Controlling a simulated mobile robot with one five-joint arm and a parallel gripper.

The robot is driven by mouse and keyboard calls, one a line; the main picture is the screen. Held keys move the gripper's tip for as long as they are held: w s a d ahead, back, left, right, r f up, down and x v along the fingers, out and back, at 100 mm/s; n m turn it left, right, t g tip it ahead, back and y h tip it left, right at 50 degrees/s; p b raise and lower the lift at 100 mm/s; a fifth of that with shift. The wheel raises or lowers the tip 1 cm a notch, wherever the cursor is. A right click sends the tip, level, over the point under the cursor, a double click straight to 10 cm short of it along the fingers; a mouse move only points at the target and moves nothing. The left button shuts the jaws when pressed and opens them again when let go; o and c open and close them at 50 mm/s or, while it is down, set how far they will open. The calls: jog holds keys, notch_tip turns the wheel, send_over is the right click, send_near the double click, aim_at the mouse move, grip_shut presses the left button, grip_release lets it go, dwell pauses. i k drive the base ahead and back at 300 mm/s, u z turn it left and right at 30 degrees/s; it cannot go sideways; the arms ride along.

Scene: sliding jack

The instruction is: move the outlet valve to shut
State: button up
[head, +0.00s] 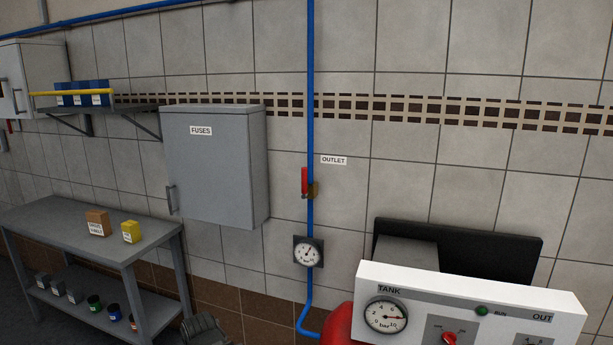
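The outlet valve (313,189) sits on a blue vertical pipe (310,90) on the tiled wall, just below and left of the label "OUTLET" (334,160). Its body is brass-coloured. Its red lever (305,181) points up, roughly in line with the pipe. A round gauge (308,253) is on the same pipe below the valve; its small figures are too small to read. I cannot make out my gripper in the head view, and nothing touches the lever.
A grey fuse cabinet (213,165) hangs left of the valve. A white panel (470,290) with a tank gauge (386,316) stands at lower right, beside a red rounded body (338,327). A dark ribbed object (205,328) shows at the bottom edge. A grey table (65,222) stands left.

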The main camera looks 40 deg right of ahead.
aim_at(305, 193)
jog(key=i, duration=0.85)
jog(key=u, duration=0.05)
